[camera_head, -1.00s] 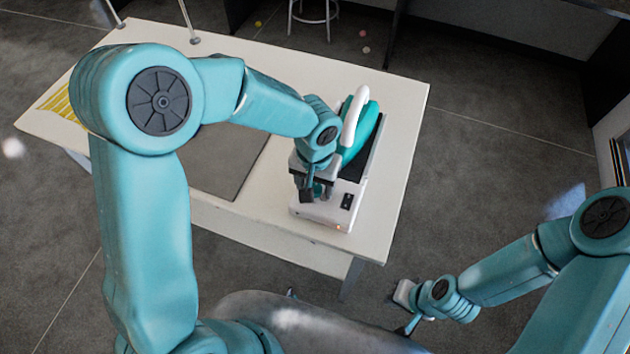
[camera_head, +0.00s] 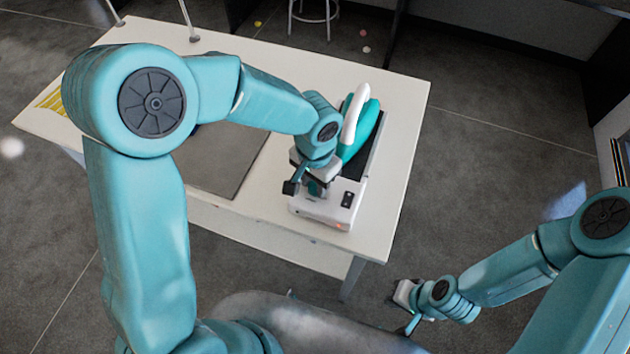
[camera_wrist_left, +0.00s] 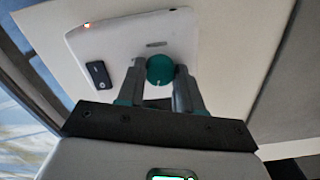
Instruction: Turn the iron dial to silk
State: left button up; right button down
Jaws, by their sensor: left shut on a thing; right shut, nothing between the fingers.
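The iron (camera_head: 360,135), teal with a white handle, rests on a white base station (camera_head: 325,210) at the right part of the white table. The round teal dial (camera_wrist_left: 160,69) is on the base's white face in the left wrist view, with a small label beside it. My left gripper (camera_head: 312,190) is over the base, and in the left wrist view its two fingers (camera_wrist_left: 163,88) are closed around the dial's sides. The dial's setting cannot be read. My right gripper (camera_head: 405,300) is low at the right, off the table, shut and empty.
A black rocker switch (camera_wrist_left: 99,75) and a small red light (camera_wrist_left: 87,25) are on the base. A grey mat (camera_head: 215,165) lies left of the base on the white table (camera_head: 390,85). A stool (camera_head: 313,15) stands beyond.

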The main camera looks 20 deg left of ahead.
aim_at(315, 186)
pick_arm(q)
jog(key=m, duration=0.4)
jog(key=shift+w+r, duration=0.1)
jog(key=shift+m, duration=1.9)
jog(key=o, duration=1)
jog(key=shift+o, duration=0.2)
notch_tip(315, 186, up, 16)
jog(key=shift+r+b, duration=0.2)
jog(key=shift+b, duration=0.15)
